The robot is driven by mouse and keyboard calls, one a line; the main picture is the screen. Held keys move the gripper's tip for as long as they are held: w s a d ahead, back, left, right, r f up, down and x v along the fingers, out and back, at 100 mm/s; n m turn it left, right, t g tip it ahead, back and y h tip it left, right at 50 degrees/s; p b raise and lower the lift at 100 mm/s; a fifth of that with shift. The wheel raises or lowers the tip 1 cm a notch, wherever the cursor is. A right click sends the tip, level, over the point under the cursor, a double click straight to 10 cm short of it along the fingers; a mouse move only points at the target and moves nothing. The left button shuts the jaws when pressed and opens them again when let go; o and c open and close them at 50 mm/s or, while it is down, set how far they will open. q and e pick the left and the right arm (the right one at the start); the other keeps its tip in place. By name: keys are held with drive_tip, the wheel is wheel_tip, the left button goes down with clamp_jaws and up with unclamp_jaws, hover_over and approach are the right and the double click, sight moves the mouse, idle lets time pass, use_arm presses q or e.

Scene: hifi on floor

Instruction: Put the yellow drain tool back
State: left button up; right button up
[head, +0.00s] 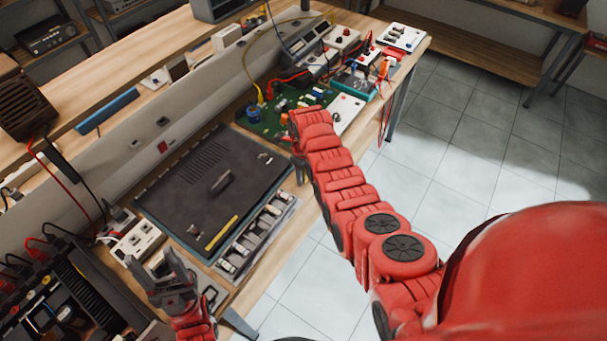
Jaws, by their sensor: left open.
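The yellow drain tool (222,233) is a thin yellow stick lying on the black mat (180,195), near the mat's front right corner. My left gripper (150,258) is open and empty, to the left of and nearer than the tool, apart from it. My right gripper (298,166) is at the end of the red arm, near the mat's far right corner. Its fingers are mostly hidden by the arm, so I cannot tell their state.
A grey tray (228,266) with several small parts lies along the mat's right edge. A small dark object (221,181) lies on the mat. A green circuit board (270,124) and instruments stand farther back. A white socket box (137,240) is left of the mat.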

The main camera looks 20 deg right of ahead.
drive_tip(key=o, duration=0.4)
drive_tip(key=shift+r, duration=0.1)
